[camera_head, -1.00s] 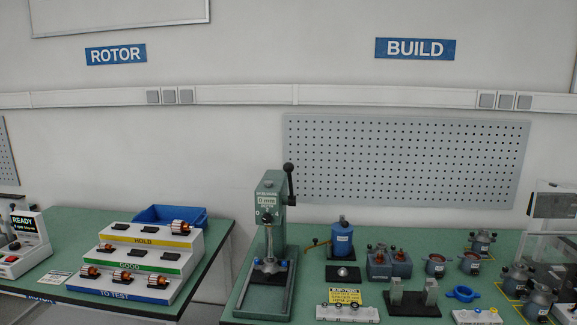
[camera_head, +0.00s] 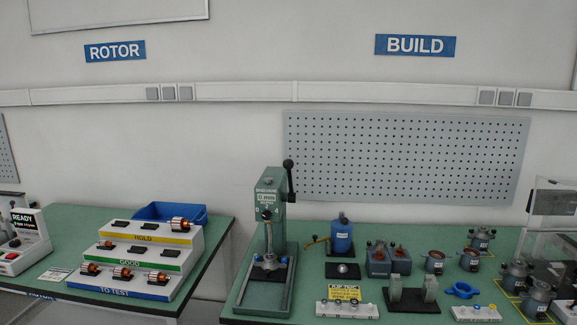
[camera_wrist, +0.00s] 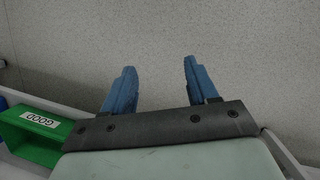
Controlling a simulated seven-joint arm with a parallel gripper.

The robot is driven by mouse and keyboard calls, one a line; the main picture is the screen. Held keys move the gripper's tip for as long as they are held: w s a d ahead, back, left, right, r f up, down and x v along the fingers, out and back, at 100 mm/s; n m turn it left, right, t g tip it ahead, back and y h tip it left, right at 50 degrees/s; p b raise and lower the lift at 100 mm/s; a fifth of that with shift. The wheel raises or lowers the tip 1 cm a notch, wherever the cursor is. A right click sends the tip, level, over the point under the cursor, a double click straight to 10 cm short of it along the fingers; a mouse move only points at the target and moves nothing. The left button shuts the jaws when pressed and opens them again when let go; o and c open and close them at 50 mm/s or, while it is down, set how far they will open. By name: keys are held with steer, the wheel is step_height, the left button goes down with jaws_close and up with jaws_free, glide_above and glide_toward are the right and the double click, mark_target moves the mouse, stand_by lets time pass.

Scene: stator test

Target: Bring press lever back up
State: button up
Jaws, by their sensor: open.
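The green press (camera_head: 271,195) stands at the left end of the right-hand bench in the head view. Its dark lever (camera_head: 291,182) is on the right side of the press head and points up, with the black knob at the top. My gripper (camera_wrist: 159,63) shows only in the wrist view. Its two blue fingers are spread apart with nothing between them, against a plain grey surface. The press and lever are not in the wrist view, and my gripper is not touching anything visible.
A green GOOD bin (camera_wrist: 38,132) is at the left of the wrist view. In the head view, a blue pot (camera_head: 342,237), dark fixtures and several motor housings stand right of the press. A tiered rotor rack (camera_head: 150,262) is on the left bench, across a gap.

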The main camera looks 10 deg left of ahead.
steer(key=w+a+r+n+t, duration=0.3)
steer(key=w+a+r, duration=0.3)
steer(key=w+a, duration=0.4)
steer(key=w+a+r+n+t, duration=0.25)
steer(key=w+a+r, duration=0.45)
steer(key=a, duration=0.4)
steer(key=w+a+r+n+t+y, duration=0.2)
steer(key=w+a+r, duration=0.1)
steer(key=a+r, duration=0.75)
steer(key=w+a+r+n+t+y, duration=0.1)
steer(key=w+a+r+n+t, duration=0.15)
steer(key=a+r, duration=0.8)
steer(key=w+r+m, duration=0.5)
steer(key=w+r, duration=0.5)
steer(key=r, duration=0.5)
step_height(320, 180, up, 47)
steer(key=m+g, duration=0.2)
steer(key=m, duration=0.5)
glide_above(289, 160)
steer(key=s+a, duration=0.3)
steer(key=s, duration=0.1)
steer(key=d+g, duration=0.1)
steer(key=d, duration=0.3)
steer(key=shift+n, duration=0.4)
steer(key=x, duration=1.3)
steer(key=shift+s+f, duration=0.2)
steer(key=shift+f, duration=0.25)
